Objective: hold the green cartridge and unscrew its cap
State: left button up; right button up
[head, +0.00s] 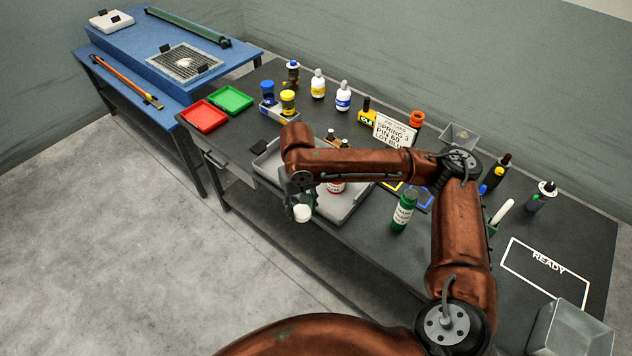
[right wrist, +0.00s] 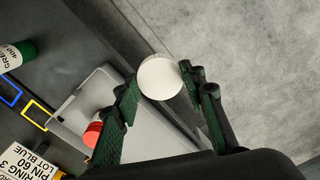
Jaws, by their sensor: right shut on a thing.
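The green cartridge (head: 404,210) stands upright on the dark bench, right of the grey tray, with a white label. Its top looks dark green; I cannot tell whether a separate cap sits there. It also shows at the left edge of the right wrist view (right wrist: 16,55). My right gripper (head: 302,206) is at the bench's front edge, left of the cartridge and apart from it. It is shut on a white round piece (right wrist: 160,77), held between the fingertips. I cannot tell whether this piece is a cap. My left gripper is not in view.
Red (head: 204,117) and green (head: 231,99) trays sit at the left. Several bottles and a text card (head: 394,131) stand behind. A READY outline (head: 546,270) is free.

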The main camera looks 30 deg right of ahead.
aim_at(408, 201)
jog(key=z, duration=0.05)
jog(key=i, duration=0.6)
jog(key=z, duration=0.65)
jog(key=i, duration=0.5)
jog(key=z, duration=0.45)
